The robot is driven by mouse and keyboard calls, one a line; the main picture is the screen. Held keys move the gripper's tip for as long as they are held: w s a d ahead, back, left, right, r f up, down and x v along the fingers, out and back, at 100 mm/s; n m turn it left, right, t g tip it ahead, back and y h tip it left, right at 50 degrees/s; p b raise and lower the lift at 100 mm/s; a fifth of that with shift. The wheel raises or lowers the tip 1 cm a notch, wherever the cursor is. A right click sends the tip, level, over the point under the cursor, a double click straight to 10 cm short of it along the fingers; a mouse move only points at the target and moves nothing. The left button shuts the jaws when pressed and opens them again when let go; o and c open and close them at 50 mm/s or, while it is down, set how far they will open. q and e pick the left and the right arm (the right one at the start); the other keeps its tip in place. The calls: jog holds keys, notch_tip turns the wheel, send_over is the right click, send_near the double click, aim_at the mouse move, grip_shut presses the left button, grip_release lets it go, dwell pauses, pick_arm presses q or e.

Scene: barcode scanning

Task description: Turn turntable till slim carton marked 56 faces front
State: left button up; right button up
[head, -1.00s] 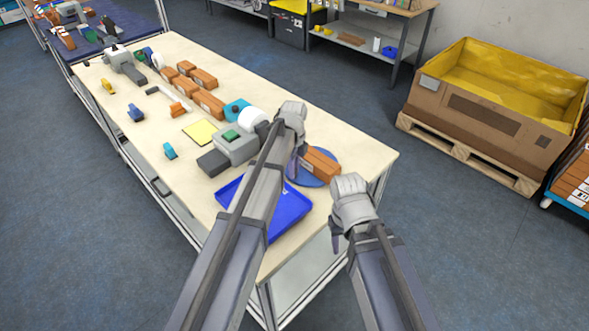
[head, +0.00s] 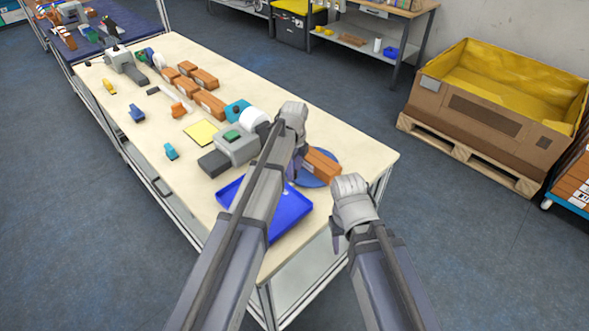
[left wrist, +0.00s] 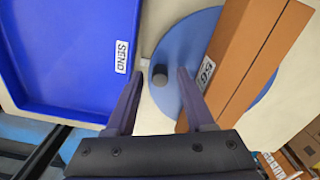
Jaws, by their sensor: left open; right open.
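The blue round turntable (head: 308,181) lies near the table's right end, partly hidden by my left arm in the head view. In the left wrist view the turntable (left wrist: 180,38) carries a brown slim carton (left wrist: 245,62) with a white label reading 56 on its side. The carton also shows in the head view (head: 322,165). A dark grey knob (left wrist: 159,75) stands near the turntable's rim. My left gripper (left wrist: 156,73) is open, its fingertips on either side of the knob with gaps showing. My right gripper (head: 338,244) is open and empty by the table's right front edge.
A blue tray (head: 286,218) with a label lies close beside the turntable. A grey device (head: 236,147), a white roll (head: 252,118) and several brown boxes (head: 209,103) stand further left. A yellow sheet (head: 201,133) lies flat. The table's far right corner is clear.

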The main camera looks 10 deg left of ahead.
pick_arm(q)
jog(key=shift+r+p, duration=3.75)
jog(key=shift+r, duration=0.15)
jog(key=shift+f, duration=0.1)
jog(key=shift+s+d, duration=0.1)
jog(key=shift+s, duration=0.2)
jog(key=s+d+n, duration=0.2)
jog(key=s+n, duration=0.7)
jog(key=s, duration=0.3)
jog(key=s+d+n+y+b, duration=0.1)
jog(key=s+d+n, duration=0.2)
jog(key=s+n, duration=0.5)
jog(key=s, duration=0.4)
jog(key=shift+s+d+f+n, duration=0.15)
jog(key=shift+s+f+n, duration=0.15)
jog(key=shift+f+n, duration=0.1)
